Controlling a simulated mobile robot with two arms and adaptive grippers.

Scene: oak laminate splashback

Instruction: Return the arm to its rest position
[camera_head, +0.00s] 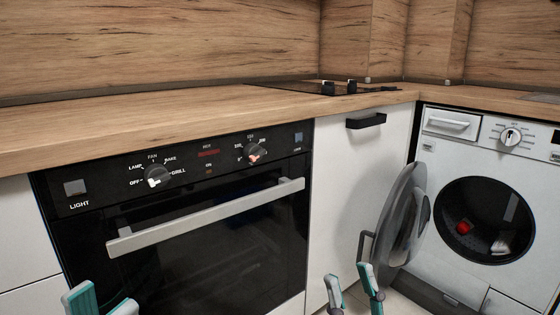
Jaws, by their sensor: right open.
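My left gripper (101,302) shows at the bottom left edge in the head view, in front of the oven's lower left. Its two teal and grey fingertips are apart, with nothing visible between them. My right gripper (352,292) is at the bottom, right of the middle, in front of the white cabinet and near the open washing machine door. Its teal fingers are apart and empty. The rest of both grippers and both arms is cut off by the lower edge.
The black oven (180,250) has a long silver handle (210,215) and is closed. The round washer door (404,215) stands open beside the washing machine (455,160). A red item (464,227) and a whitish item (500,247) lie in its drum. The wooden counter (150,120) is mostly clear.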

